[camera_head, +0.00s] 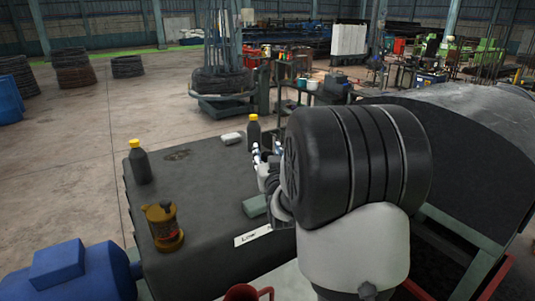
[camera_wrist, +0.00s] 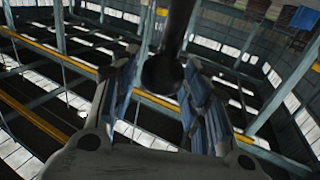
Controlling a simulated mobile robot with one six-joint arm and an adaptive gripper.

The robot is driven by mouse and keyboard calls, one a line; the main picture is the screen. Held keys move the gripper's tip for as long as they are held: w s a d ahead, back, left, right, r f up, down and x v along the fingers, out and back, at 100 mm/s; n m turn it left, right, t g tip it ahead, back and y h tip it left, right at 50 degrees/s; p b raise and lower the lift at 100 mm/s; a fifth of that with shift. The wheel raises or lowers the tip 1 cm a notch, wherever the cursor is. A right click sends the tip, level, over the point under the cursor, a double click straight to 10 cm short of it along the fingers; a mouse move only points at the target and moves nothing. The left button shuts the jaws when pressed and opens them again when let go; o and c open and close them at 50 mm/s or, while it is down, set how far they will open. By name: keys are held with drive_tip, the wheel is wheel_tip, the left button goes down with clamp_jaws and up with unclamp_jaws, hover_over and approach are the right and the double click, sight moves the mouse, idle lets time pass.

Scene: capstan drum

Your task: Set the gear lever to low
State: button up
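The gear lever shows in the wrist view as a dark shaft coming from the top edge and ending in a rounded black knob (camera_wrist: 163,73). My gripper (camera_wrist: 163,85) has its two blue-padded fingers spread, one on each side of the knob. I cannot make out firm contact on either side. In the head view my gripper (camera_head: 264,157) points upward beside the dark machine housing (camera_head: 205,190); my dark wrist covers much of the area, and I cannot make out the lever there. A white label reading LOW (camera_head: 253,236) lies on the housing's front edge.
On the housing stand a yellow-capped bottle (camera_head: 140,165), another such bottle (camera_head: 254,133) and a brown can (camera_head: 163,227). A blue motor (camera_head: 75,272) is at lower left, a red cup (camera_head: 247,292) at the bottom. A large dark curved cover (camera_head: 480,130) is at right.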

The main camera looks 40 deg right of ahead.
clamp_jaws()
idle(0.3)
drive_tip(key=shift+w, duration=0.1)
drive_tip(key=b, duration=0.1)
drive_tip(key=a+b, duration=0.1)
drive_tip(key=b, duration=0.1)
drive_tip(key=shift+a+f+n, duration=0.2)
drive_tip(key=shift+f+n, duration=0.1)
drive_tip(key=shift+n, duration=0.1)
drive_tip(key=a+f+n+t+b, duration=0.1)
drive_tip(key=a+f+n+b, duration=0.1)
drive_tip(key=a+b, duration=0.5)
drive_tip(key=n+b, duration=0.1)
drive_tip(key=b, duration=0.2)
drive_tip(key=shift+w+n+t+b, duration=0.2)
drive_tip(key=shift+n+t+b, duration=0.1)
drive_tip(key=shift+t+b, duration=0.1)
drive_tip(key=shift+a+f, duration=0.1)
